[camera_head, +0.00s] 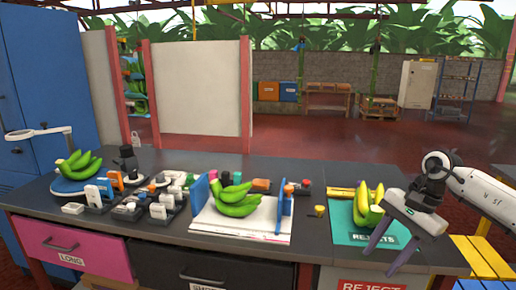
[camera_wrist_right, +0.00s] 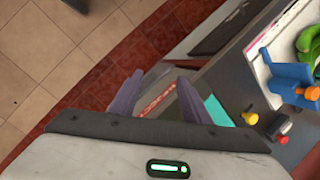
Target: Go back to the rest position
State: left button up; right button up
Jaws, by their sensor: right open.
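My right gripper (camera_head: 388,252) hangs in front of the table's right end, beside the green REJECTS mat (camera_head: 347,236). Its two dark fingers are apart with nothing between them. They also show in the right wrist view (camera_wrist_right: 157,95), above the front edge of the table and the floor. A yellow-green banana bunch (camera_head: 368,205) rests on the mat, just left of my right gripper. A green banana bunch (camera_head: 236,200) lies on the white board between blue uprights. My left gripper is not in view.
The dark table (camera_head: 170,236) has drawers below. Another banana bunch (camera_head: 77,164) sits at its left end near a lamp (camera_head: 38,132). Several small tools and blocks crowd the left middle. A yellow slatted stand (camera_head: 483,256) is at the right. The red floor (camera_head: 350,140) behind is open.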

jog(key=s+a+f+m+t+y, duration=0.2)
jog(key=a+m+y, duration=0.3)
jog(key=a, duration=0.5)
jog(key=s+a+f+m+t+y, duration=0.1)
jog(key=s+a+m+y, duration=0.4)
jog(key=a, duration=0.6)
jog(key=a+f+m+t+y, duration=0.2)
jog(key=a+m+y, duration=0.1)
jog(key=a+m, duration=0.55)
jog(key=s+d+f+m+t+h, duration=0.2)
jog(key=d+f+m+t+h, duration=0.3)
jog(key=m, duration=0.8)
jog(key=s+d+f+m+t+h, duration=0.25)
jog(key=f+m+t+h, duration=0.2)
jog(key=f+m, duration=0.65)
jog(key=s+d+f+m+g+h, duration=0.2)
jog(key=s+d+f+m+g, duration=0.1)
jog(key=s+m, duration=0.4)
jog(key=s+d+f+m+g+h, duration=0.3)
jog(key=s+f+m, duration=0.3)
jog(key=s+m, duration=0.2)
jog(key=shift+s+d+f+g, duration=0.35)
jog(key=shift+s+d, duration=0.4)
jog(key=shift+s, duration=0.2)
